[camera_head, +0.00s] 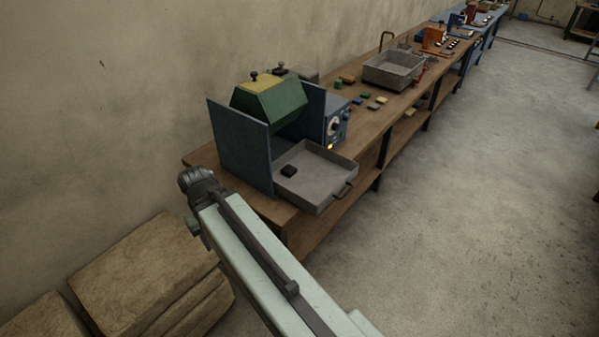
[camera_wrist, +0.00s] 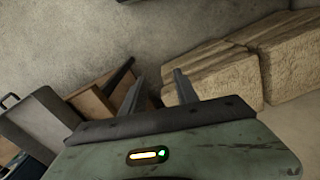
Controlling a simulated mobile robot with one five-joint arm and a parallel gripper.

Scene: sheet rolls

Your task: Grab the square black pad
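The square black pad (camera_head: 289,170) lies in the grey open tray (camera_head: 316,205) at the near end of the workbench, toward the tray's left side. My gripper shows in the wrist view (camera_wrist: 155,92) with its two fingers apart and nothing between them. In the head view my arm reaches up to the left of the bench end, apart from the tray and the pad. The gripper's fingers are not clear there. In the wrist view the tray (camera_wrist: 40,122) shows at the left edge, and I cannot make out the pad in it.
A blue-sided machine with a green hopper (camera_head: 270,105) stands behind the tray. A control box (camera_head: 335,125) is beside it. Small coloured blocks (camera_head: 366,95) and a grey basin (camera_head: 393,72) are farther along the wooden bench (camera_head: 368,135). Tan bales (camera_head: 150,270) lie on the floor at left.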

